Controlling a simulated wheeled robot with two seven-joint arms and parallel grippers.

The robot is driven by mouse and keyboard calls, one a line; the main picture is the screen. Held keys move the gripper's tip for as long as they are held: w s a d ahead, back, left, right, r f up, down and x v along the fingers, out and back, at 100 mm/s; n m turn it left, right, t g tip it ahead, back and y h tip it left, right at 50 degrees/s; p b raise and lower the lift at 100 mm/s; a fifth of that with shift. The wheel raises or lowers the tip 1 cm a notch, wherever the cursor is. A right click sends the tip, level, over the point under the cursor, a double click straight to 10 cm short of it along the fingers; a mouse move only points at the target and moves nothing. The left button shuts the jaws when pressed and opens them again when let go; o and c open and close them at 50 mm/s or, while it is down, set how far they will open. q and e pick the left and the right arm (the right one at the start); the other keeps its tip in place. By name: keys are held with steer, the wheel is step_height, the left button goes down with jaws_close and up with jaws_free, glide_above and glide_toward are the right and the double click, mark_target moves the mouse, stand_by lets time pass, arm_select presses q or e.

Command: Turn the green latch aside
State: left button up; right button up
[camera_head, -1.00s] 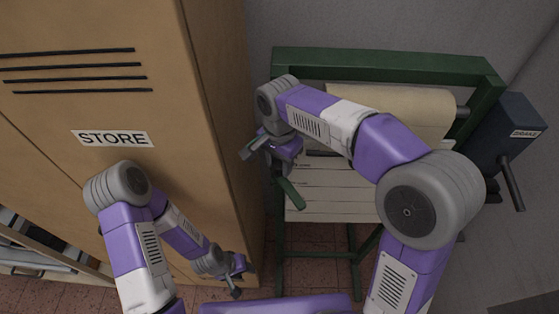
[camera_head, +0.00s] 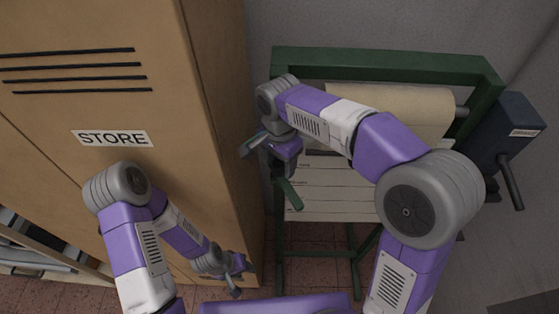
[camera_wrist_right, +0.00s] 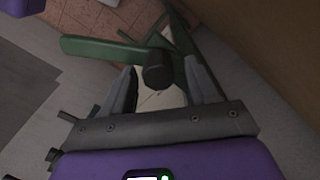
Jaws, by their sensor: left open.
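The green latch (camera_head: 291,195) is a short bar sticking out below my right gripper, at the left side of the green frame, in the head view. In the right wrist view the green latch (camera_wrist_right: 95,48) runs to the left from near a dark round knob (camera_wrist_right: 157,72). My right gripper (camera_wrist_right: 160,82) is open, with the knob showing between its two fingers; I cannot tell whether either finger touches it. In the head view the right wrist partly hides this spot. My left gripper (camera_head: 238,284) is open and empty, low beside the cabinet.
A tan cabinet marked STORE (camera_head: 60,185) stands close on the left. The green frame (camera_head: 390,62) carries a cream roll (camera_head: 420,105) and a lined pale sheet (camera_head: 335,190). A dark box with a lever (camera_head: 505,130) is at its right.

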step_height(320, 180, up, 8)
steer(key=shift+f, duration=0.2)
stand_by(0.3)
stand_by(0.5)
